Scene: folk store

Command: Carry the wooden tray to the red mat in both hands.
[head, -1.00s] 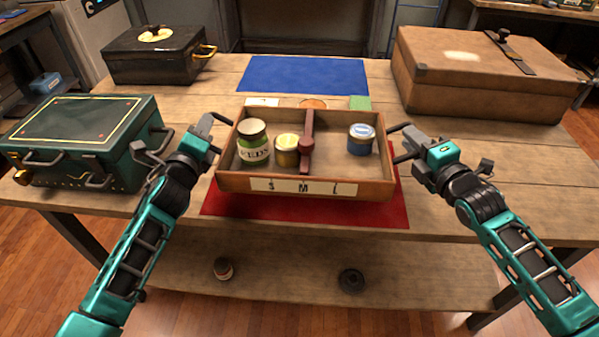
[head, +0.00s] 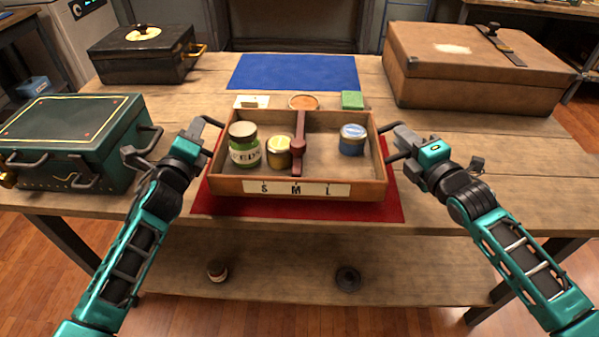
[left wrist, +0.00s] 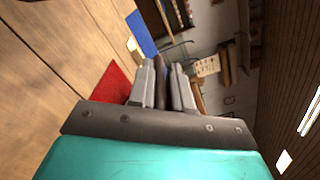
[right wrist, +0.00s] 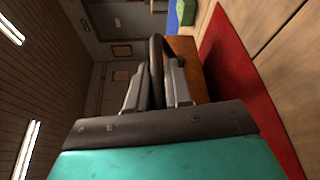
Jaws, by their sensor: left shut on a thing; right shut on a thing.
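The wooden tray (head: 230,187) has a dark red centre divider and a front label reading S M L. It holds a green jar (head: 244,145), a yellow jar (head: 278,152) and a blue jar (head: 352,140). The tray is over the red mat (head: 396,206), which shows at its front and sides; whether they touch I cannot tell. My left gripper (head: 212,130) is shut on the tray's left handle, and my right gripper (head: 390,146) on its right handle. The red mat also shows in the left wrist view (left wrist: 112,82) and right wrist view (right wrist: 232,75).
A blue mat (head: 293,72) lies behind the tray. A white block (head: 251,101), an orange disc (head: 303,102) and a green block (head: 352,99) lie between. A green case (head: 75,140) and black case (head: 145,60) stand left, a brown case (head: 470,75) back right.

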